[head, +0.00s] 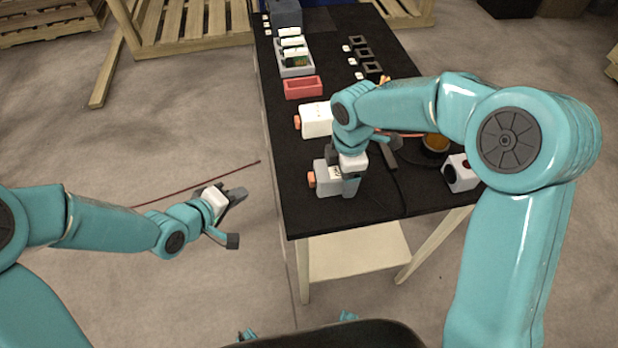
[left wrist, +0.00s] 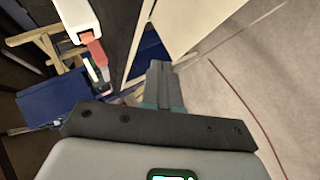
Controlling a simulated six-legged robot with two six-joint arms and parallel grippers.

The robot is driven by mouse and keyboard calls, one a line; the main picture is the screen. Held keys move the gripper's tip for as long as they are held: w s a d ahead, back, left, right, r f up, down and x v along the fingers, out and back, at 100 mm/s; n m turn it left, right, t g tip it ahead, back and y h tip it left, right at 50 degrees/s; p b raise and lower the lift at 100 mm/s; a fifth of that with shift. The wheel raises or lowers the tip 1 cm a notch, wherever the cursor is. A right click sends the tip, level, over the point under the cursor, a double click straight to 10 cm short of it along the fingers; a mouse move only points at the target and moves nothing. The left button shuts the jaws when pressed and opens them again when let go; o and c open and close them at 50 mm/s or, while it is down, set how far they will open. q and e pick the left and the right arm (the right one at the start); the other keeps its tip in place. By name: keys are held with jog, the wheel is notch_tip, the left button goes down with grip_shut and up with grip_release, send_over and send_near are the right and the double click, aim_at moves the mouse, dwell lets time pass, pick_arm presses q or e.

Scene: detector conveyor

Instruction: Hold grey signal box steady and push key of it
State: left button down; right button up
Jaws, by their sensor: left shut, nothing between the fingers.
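The grey signal box (head: 325,184) lies on the near left part of the black table, with its orange key (head: 311,179) facing left. My right gripper (head: 346,178) is over the right part of the box, with a finger at its near side and a dark finger at its far side; it looks shut on it, though it hides part of the box. My left gripper (head: 235,218) is shut and empty, in the air left of the table, apart from the key. Its dark fingers show in the left wrist view (left wrist: 165,88).
A white box (head: 317,119) with an orange key stands behind the grey one on the black table (head: 300,215). A red tray (head: 303,87) is farther back. A white cube-like box (head: 461,173) stands at right. Free floor lies left of the table.

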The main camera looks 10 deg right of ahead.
aim_at(312, 180)
pick_arm(q)
jog(key=d+r, duration=0.1)
jog(key=s+d+r+m+h, duration=0.1)
jog(key=d+r+h, duration=0.1)
jog(key=shift+s+r, duration=0.3)
jog(key=shift+r, duration=0.05)
jog(key=shift+d+m, duration=0.1)
jog(key=shift+m, duration=0.2)
jog(key=shift+d, duration=4.3)
jog(key=shift+d, duration=0.1)
jog(key=shift+d, duration=0.3)
jog(key=shift+d, duration=0.55)
jog(key=shift+a, duration=0.95)
